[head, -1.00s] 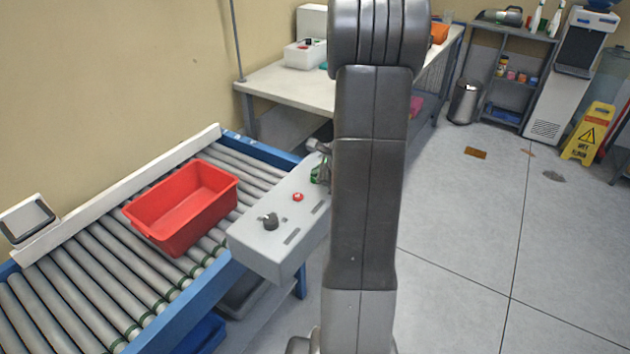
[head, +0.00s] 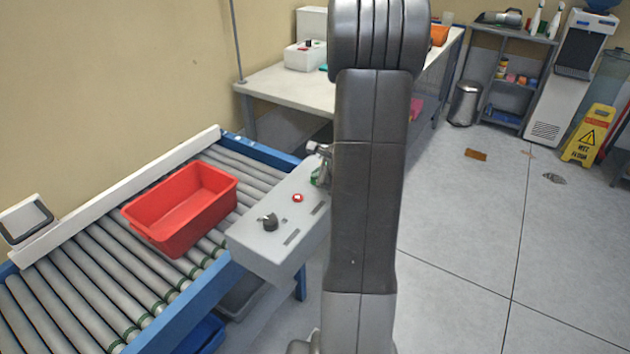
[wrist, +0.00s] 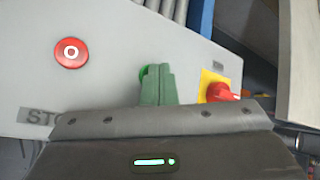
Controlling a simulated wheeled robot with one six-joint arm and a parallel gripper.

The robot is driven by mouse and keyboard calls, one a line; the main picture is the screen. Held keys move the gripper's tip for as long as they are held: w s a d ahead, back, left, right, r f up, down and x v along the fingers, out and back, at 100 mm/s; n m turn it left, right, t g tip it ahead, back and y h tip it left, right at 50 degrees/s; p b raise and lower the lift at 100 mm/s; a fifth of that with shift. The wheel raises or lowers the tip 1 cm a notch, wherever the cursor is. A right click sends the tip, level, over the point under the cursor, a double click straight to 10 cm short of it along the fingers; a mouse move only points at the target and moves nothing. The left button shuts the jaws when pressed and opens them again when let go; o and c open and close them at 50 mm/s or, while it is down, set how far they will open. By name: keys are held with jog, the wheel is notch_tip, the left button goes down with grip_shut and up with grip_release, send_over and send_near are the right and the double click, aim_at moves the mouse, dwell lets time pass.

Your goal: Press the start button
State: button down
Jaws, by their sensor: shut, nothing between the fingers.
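The grey control box (head: 262,247) stands beside the roller conveyor; it also fills much of the wrist view (wrist: 110,25). A green button (wrist: 142,73) shows only as a sliver, mostly hidden behind my gripper (wrist: 158,72). My gripper's green fingers are shut and empty, with the tips over that button. I cannot tell whether they touch it. In the head view, my arm hides most of the gripper and that end of the box. A red button (wrist: 71,53) marked with a white ring sits to the left, above lettering that reads "STO"; it also shows in the head view (head: 298,198).
A red switch on a yellow plate (wrist: 220,91) is close right of my fingers. A black knob (head: 268,222) stands on the box's near end. A red crate (head: 178,243) rests on the conveyor rollers (head: 75,290). A white-topped table (head: 275,88) stands behind.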

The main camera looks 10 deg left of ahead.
dwell(0.3)
jog(key=shift+r+p, duration=0.7)
jog(key=shift+r, duration=0.1)
notch_tip(320, 180, up, 5)
jog(key=p, duration=0.4)
dwell(0.4)
